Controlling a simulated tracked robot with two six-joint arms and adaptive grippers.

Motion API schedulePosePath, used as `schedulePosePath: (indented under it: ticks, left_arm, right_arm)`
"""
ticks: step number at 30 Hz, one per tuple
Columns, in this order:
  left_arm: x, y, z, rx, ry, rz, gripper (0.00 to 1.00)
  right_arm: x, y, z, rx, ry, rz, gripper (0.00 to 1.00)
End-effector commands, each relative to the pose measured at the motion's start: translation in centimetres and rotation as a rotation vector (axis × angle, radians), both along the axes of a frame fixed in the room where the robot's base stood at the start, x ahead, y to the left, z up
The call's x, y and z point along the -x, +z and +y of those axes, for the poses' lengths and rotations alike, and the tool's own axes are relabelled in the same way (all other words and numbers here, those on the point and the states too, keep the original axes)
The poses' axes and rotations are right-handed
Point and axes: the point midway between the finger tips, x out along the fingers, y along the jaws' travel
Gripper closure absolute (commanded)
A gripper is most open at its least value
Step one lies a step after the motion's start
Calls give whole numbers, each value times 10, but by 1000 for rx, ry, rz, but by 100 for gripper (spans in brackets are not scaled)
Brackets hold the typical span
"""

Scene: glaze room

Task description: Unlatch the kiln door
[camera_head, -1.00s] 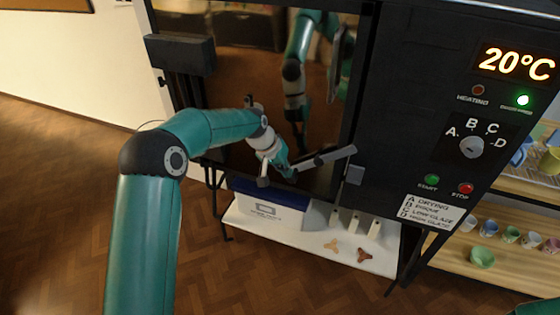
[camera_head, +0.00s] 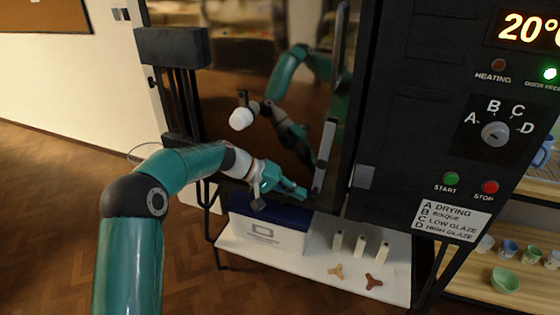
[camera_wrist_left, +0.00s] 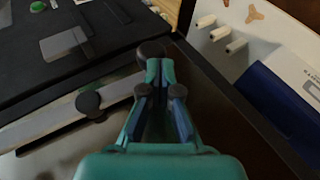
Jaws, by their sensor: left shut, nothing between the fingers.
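The kiln door (camera_head: 225,95) is a dark, glossy panel that mirrors my arm and the room. A grey latch lever (camera_head: 326,150) stands nearly upright by the door's right edge. It also shows in the left wrist view (camera_wrist_left: 40,130) as a long bar with a dark round knob on it. My left gripper (camera_head: 303,193) is at the lever's lower end, its fingers shut and empty. In the left wrist view the fingertips (camera_wrist_left: 160,66) are close to another dark knob; I cannot tell whether they touch it. My right gripper is out of view.
The control panel (camera_head: 490,110) is to the right of the door. Below, a white shelf (camera_head: 310,262) carries a blue-lidded box (camera_head: 268,235), several white posts and small star-shaped pieces. Shelves with pottery (camera_head: 505,280) stand at the lower right.

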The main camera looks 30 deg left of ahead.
Motion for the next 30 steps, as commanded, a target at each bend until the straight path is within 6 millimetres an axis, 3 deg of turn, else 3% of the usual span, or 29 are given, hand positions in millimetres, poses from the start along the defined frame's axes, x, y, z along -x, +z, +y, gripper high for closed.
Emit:
schedulePosePath:
  ticks: [20,26,30]
  left_arm:
    - [-3,-2,-9,-1,-12,4,100]
    - [-2,8,5,-1,-10,2,100]
    - [0,23,26,-2,-6,0,100]
  right_arm:
    - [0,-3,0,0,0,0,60]
    - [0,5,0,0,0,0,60]
    - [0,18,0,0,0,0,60]
